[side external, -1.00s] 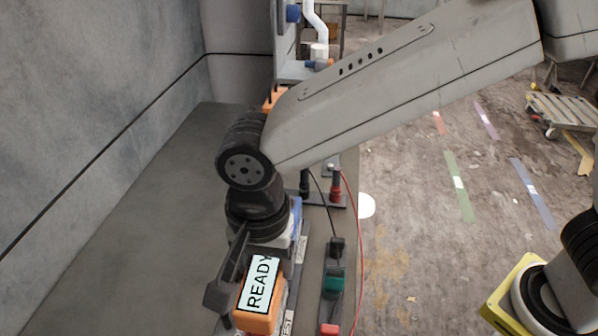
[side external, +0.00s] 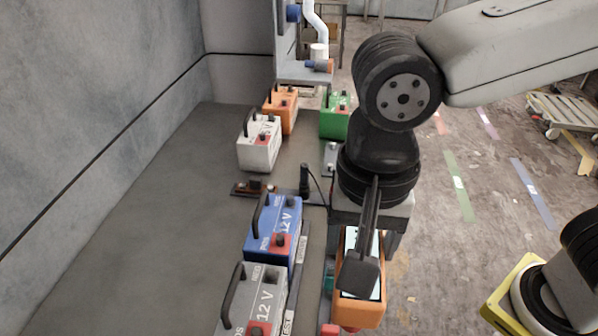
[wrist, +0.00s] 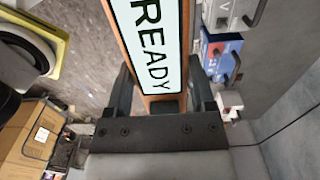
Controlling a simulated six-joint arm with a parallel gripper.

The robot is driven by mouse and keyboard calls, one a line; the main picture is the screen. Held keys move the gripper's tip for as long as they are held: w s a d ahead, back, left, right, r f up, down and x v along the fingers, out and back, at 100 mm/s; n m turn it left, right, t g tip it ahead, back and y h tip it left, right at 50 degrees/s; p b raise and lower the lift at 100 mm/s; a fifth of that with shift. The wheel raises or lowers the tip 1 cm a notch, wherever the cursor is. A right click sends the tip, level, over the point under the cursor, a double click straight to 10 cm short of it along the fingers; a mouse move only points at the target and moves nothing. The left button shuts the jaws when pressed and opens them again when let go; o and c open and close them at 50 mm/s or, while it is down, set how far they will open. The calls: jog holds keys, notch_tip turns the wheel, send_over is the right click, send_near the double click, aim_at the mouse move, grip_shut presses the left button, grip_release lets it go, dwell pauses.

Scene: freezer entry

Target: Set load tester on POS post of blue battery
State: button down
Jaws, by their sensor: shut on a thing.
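My gripper (side external: 362,262) is shut on the orange load tester (side external: 362,311), which hangs to the right of the battery row in the side view. The tester also fills the top middle of the wrist view (wrist: 155,45), its pale screen reading READY. The blue battery (side external: 262,222) stands on the bench, left of and apart from the tester. Its POS label is at the near end, beside a red post (side external: 281,243). It also shows at the right of the wrist view (wrist: 228,42). My gripper partly covers the tester's screen in the side view.
A grey battery (side external: 262,285) stands just nearer than the blue one. White (side external: 259,150), orange (side external: 289,115) and green (side external: 333,122) batteries stand farther back. A black post (side external: 304,180) with a lead is behind the blue battery. The left bench is clear.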

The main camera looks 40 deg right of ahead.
aim_at(377, 243)
jog(key=shift+s+d+r, duration=0.45)
jog(key=shift+s+d, duration=0.1)
jog(key=shift+s, duration=0.15)
jog(key=shift+r, duration=2.05)
jog(key=shift+w, duration=0.1)
dwell(0.3)
jog(key=shift+w+a+f, duration=0.15)
jog(key=shift+w+f, duration=0.05)
jog(key=shift+w, duration=0.4)
jog(key=w+d+f, duration=0.1)
jog(key=w+f, duration=0.4)
jog(key=w, duration=0.5)
jog(key=w+d+f, duration=0.2)
jog(key=w+f, duration=0.2)
jog(key=w, duration=0.7)
jog(key=shift+w+d+f, duration=0.2)
jog(key=shift+f, duration=0.15)
jog(key=shift+f, duration=0.1)
